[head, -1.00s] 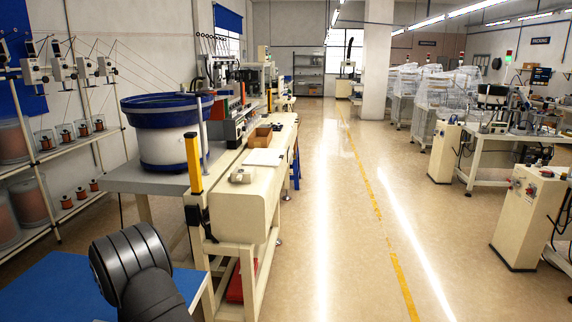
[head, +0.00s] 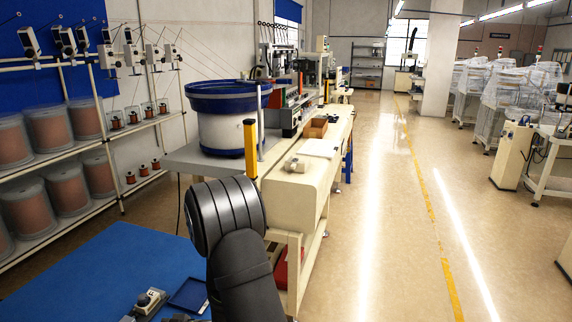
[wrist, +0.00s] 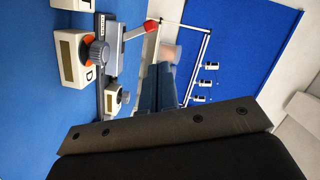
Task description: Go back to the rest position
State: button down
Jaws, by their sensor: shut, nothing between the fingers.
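In the wrist view my gripper (wrist: 166,64) stretches away from the dark bolted plate at the bottom. Its two fingers lie side by side, shut, with nothing seen between them. They point past the blue table surface toward the wire rack in the background, and touch nothing that I can see. In the head view a black rounded link of my arm rises at the lower middle; the gripper itself does not show there.
A blue table mat (head: 95,265) lies lower left, with a small device (head: 150,300) and a blue tray (head: 190,294). A blue bowl feeder (head: 228,110) stands on the bench beyond my arm. Spool racks (head: 80,150) line the left; the aisle floor (head: 390,220) is clear.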

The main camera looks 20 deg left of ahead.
jog(key=v, duration=0.8)
jog(key=a+f+m, duration=0.1)
jog(key=a, duration=0.5)
jog(key=a+f+m, duration=0.1)
jog(key=a+m, duration=0.1)
jog(key=a, duration=0.5)
jog(key=w+a+m+y, duration=0.1)
jog(key=a+m, duration=0.1)
jog(key=a, duration=0.4)
jog(key=shift+a+f+g, duration=0.3)
jog(key=shift+a+f, duration=0.1)
jog(key=shift+w+f+m, duration=0.3)
jog(key=shift+w+m, duration=0.25)
jog(key=shift+m, duration=0.25)
jog(key=w+f+m, duration=0.1)
jog(key=m, duration=0.1)
jog(key=w+m+y, duration=0.1)
jog(key=m, duration=0.1)
jog(key=shift+f+y, duration=0.3)
jog(key=shift+f, duration=0.1)
jog(key=shift+w+d, duration=0.1)
jog(key=shift+d, duration=0.1)
